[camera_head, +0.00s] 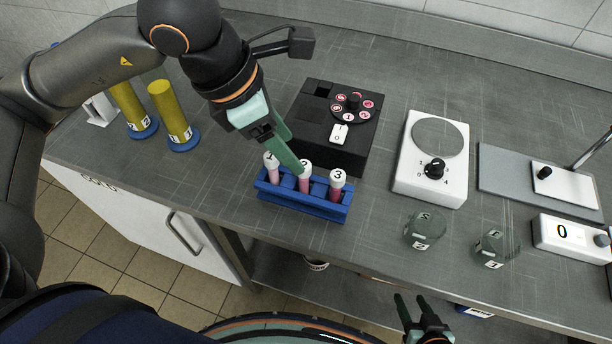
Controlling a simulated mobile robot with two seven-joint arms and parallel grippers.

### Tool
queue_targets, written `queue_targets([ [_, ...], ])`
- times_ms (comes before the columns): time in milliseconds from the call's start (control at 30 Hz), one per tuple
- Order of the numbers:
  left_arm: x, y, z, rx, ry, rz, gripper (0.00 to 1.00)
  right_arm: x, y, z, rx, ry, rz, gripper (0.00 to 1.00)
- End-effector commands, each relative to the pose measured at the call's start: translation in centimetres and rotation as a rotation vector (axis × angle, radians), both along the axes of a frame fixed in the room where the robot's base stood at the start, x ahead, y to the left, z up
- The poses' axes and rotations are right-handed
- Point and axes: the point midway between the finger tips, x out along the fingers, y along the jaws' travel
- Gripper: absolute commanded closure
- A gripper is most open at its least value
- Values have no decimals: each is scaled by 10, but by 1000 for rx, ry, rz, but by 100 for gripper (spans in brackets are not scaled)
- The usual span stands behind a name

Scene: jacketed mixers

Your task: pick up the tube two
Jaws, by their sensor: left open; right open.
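Tube two (305,178), with a white cap marked 2 and pink contents, stands upright in the middle of the blue rack (300,205). Tube one (271,165) stands to its left and tube three (336,184) to its right, both white-capped. My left gripper (290,157) reaches down from the upper left. Its green fingers are at the cap of tube two and partly hide the space behind tubes one and two. I cannot tell whether a finger touches the cap. My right gripper (412,310) is open and empty, low in front of the bench edge.
A black device with a round dial (345,115) stands just behind the rack. Two yellow cylinders on blue bases (170,110) stand at the left. A white stirrer (430,160), two glass beakers (425,229) and a white scale unit (570,235) are at the right.

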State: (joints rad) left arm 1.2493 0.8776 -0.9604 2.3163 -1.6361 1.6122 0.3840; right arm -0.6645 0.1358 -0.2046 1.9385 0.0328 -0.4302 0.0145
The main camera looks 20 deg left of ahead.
Motion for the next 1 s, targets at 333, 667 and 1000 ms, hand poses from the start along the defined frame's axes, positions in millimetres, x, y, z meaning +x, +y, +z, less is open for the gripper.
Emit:
queue_targets([
  [333,7,-11,-35,-2,3,-2,35,-4,1,-2,1,9,1,50],
  [667,14,-21,-78,-3,4,-2,35,-1,-2,3,-1,0,-6,50],
  [1000,15,-22,-80,-3,1,-3,42,0,-4,2,-4,-1,-9,50],
])
